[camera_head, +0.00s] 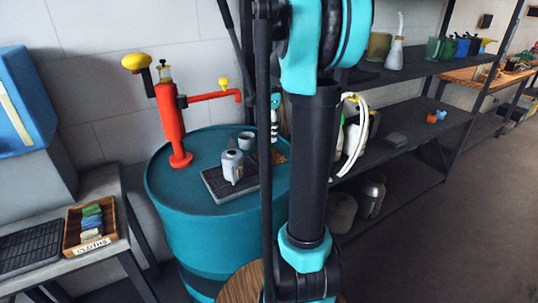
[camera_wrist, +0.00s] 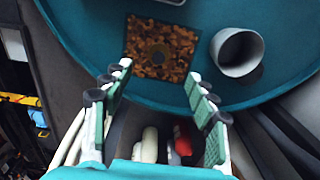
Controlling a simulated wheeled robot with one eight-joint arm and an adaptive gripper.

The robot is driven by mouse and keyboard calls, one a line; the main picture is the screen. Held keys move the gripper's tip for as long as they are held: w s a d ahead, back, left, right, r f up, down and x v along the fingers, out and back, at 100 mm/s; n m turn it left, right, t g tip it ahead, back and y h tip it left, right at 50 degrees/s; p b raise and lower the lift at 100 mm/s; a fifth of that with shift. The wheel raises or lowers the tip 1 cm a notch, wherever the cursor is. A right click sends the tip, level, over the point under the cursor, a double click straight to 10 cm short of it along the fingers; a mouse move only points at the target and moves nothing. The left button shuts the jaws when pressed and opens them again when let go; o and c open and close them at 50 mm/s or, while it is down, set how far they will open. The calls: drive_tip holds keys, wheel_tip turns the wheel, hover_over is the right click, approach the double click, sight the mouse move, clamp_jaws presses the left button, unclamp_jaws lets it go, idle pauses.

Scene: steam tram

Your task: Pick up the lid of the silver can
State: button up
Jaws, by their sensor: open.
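A small silver-grey can (camera_head: 232,166) with a handle and a top piece stands upright on a dark tray (camera_head: 212,184) on the teal drum. Whether its top piece is a separate lid is too small to tell. A larger silver can (camera_head: 371,196) stands on the low shelf at the right, partly in shade. My gripper (camera_wrist: 160,92) is open and empty, its fingers apart at the edge of the drum top. In the head view my gripper (camera_head: 274,122) shows partly behind my arm, over the back right of the drum. The small can is not clearly visible in the wrist view.
A grey cup (camera_wrist: 237,52) and a brown speckled mat (camera_wrist: 161,47) with a dark round mark lie on the drum top (camera_wrist: 90,30). A red pump (camera_head: 170,125) rises at the drum's back left. Shelves (camera_head: 420,70) with bottles and jars stand at the right.

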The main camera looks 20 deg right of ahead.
sight(269, 150)
wheel_tip(269, 150, down, 8)
drive_tip(key=shift+s+d+f, duration=0.1)
drive_tip(key=shift+f, duration=0.1)
idle(0.3)
drive_tip(key=c, duration=0.9)
